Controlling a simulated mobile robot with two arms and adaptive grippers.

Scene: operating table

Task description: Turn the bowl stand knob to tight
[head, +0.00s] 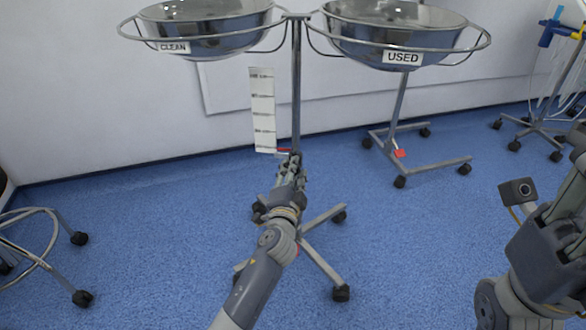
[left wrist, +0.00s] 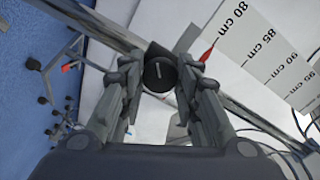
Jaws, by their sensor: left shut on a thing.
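The bowl stand (head: 296,90) has an upright metal pole, and its ring frames hold two steel bowls, labelled CLEAN (head: 205,30) and USED (head: 390,38). In the left wrist view, the round black knob (left wrist: 160,74) with a short pale mark sits on the pole's dark collar. My left gripper (head: 292,160) is at the pole, and in the left wrist view its fingers (left wrist: 158,68) are shut on the knob from both sides. In the head view the gripper hides the knob. My right gripper (head: 552,245) is at the right edge, away from the stand; its fingers are unclear.
A white height scale (head: 263,110) with a red pointer (head: 283,150) is beside the pole. Wheeled stand legs (head: 322,217) spread below. Another wheeled base (head: 415,160) stands behind right, and a stool (head: 40,240) is at left. Blue floor (head: 140,230) is clear between.

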